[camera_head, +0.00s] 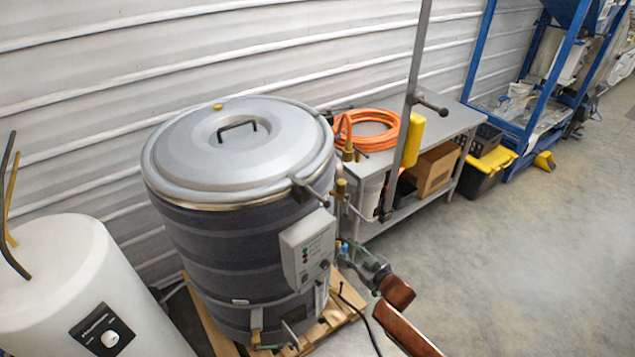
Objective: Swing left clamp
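A large dark drum-shaped vessel (230,255) stands at the centre left under a round grey lid (205,150) with a black handle (237,127). A dark clamp-like lever (306,191) sits at the lid's front right rim. I cannot make out a clamp on the lid's left rim. A grey control box (308,248) is fixed to the vessel's front. My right gripper (352,252) is low, just right of the control box, below the lid's rim and apart from the lever. Its fingers are too small and dark to read. My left gripper is not in view.
A white tank (75,285) stands close on the vessel's left. The vessel is on a wooden pallet (335,318). Behind right is a metal bench (450,122) with an orange hose (368,131) and an upright grey post (408,100). The floor on the right is clear.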

